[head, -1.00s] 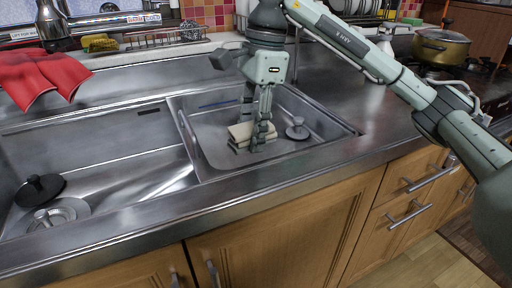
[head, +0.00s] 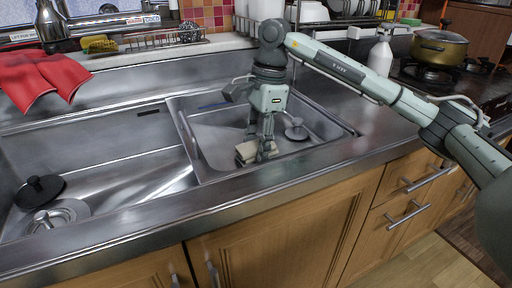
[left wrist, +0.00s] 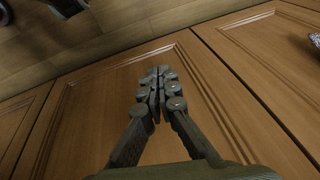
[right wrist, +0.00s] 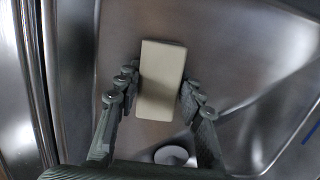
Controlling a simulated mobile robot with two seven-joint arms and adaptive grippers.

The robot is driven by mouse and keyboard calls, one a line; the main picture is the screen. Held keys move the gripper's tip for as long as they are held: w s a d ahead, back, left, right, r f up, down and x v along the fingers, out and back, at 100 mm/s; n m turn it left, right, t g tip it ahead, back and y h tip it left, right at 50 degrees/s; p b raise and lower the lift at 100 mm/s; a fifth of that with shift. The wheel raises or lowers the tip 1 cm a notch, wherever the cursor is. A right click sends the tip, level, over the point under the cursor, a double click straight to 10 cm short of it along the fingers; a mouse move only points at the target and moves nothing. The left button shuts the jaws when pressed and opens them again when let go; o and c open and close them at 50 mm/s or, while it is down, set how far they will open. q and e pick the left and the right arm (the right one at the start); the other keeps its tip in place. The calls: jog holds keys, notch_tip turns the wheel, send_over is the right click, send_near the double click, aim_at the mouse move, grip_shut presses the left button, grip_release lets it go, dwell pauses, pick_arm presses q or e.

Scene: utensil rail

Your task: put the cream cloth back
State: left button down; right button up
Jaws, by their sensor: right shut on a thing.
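The cream cloth (head: 245,150), a folded block, is in the right sink basin near its front wall. My right gripper (head: 260,148) points down into the basin and is shut on it. In the right wrist view the cloth (right wrist: 162,80) lies between the two fingers, against both sides. I cannot tell whether it touches the basin floor. My left gripper (left wrist: 158,88) is shut and empty, fingertips together, in front of the wooden cabinet doors. It is not in the head view.
A strainer (head: 296,130) sits in the right basin. The left basin (head: 110,165) holds a black stopper (head: 40,190) by its drain. Red gloves (head: 40,75) hang at the back left. A wire rack (head: 160,38), a white bottle (head: 380,55) and a pot (head: 440,48) stand behind.

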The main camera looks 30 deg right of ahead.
jog(key=shift+f, duration=0.1)
jog(key=o, duration=1)
pick_arm(q)
jog(key=shift+s+r, duration=0.25)
jog(key=shift+s, duration=0.1)
pick_arm(e)
jog(key=shift+r, duration=0.4)
jog(key=r, duration=0.2)
jog(key=d+r, duration=0.1)
jog(key=r, duration=0.5)
jog(key=shift+d+r, duration=0.15)
jog(key=shift+r, duration=0.05)
pick_arm(q)
notch_tip(320, 180, down, 3)
jog(key=shift+d+r+p, duration=0.1)
jog(key=shift+r+p, duration=0.1)
jog(key=shift+p, duration=0.35)
pick_arm(e)
jog(key=r, duration=0.3)
jog(key=shift+d, duration=0.25)
pick_arm(q)
jog(key=shift+w, duration=0.1)
